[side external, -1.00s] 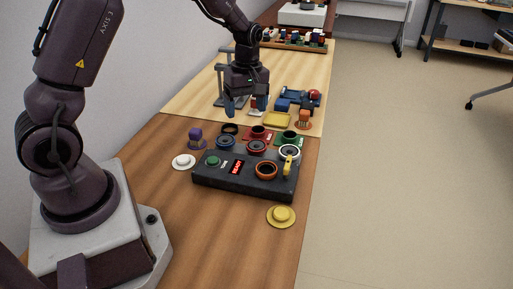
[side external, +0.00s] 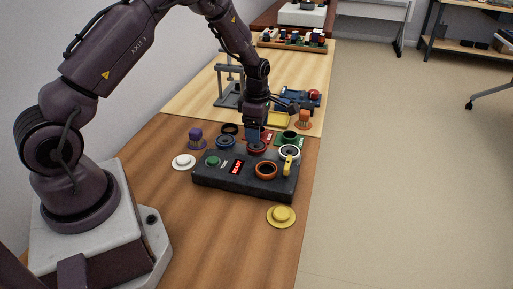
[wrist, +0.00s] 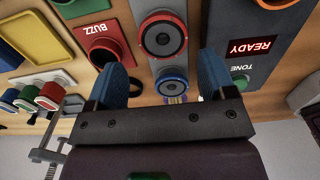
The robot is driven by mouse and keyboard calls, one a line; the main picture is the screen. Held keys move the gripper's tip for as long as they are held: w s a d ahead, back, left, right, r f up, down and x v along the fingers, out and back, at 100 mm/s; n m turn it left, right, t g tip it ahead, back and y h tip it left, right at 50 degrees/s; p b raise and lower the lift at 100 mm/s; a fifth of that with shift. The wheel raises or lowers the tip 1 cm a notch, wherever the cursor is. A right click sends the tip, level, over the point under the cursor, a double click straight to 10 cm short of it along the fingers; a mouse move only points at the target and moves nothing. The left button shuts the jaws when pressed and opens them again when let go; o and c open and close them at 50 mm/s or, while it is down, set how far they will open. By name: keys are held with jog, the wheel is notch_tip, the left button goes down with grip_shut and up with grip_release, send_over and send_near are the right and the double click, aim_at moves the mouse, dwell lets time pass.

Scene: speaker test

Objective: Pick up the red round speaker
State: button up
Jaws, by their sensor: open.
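The red round speaker (side external: 257,147) has a red ring and a dark cone. It lies at the far edge of the black test box (side external: 220,179) in the side view, and its round face shows at the upper middle of the wrist view (wrist: 163,38). My gripper (side external: 253,138) is just above and behind the speaker in the side view, hiding part of it. In the wrist view the blue fingers of my gripper (wrist: 161,66) are apart, with nothing between them. The speaker appears beyond the fingertips, roughly in line with the gap.
A blue speaker (side external: 225,143) lies to the left, a white one (side external: 289,152) to the right, and an orange one (side external: 266,170) in front. A yellow tray (side external: 278,119) and grey stand (side external: 229,92) are behind.

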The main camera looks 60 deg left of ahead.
aim_at(257, 149)
notch_tip(257, 149, down, 5)
jog(key=shift+s+d+f, duration=0.1)
jog(key=shift+s+d, duration=0.05)
jog(key=c, duration=0.7)
jog(key=shift+o, duration=0.2)
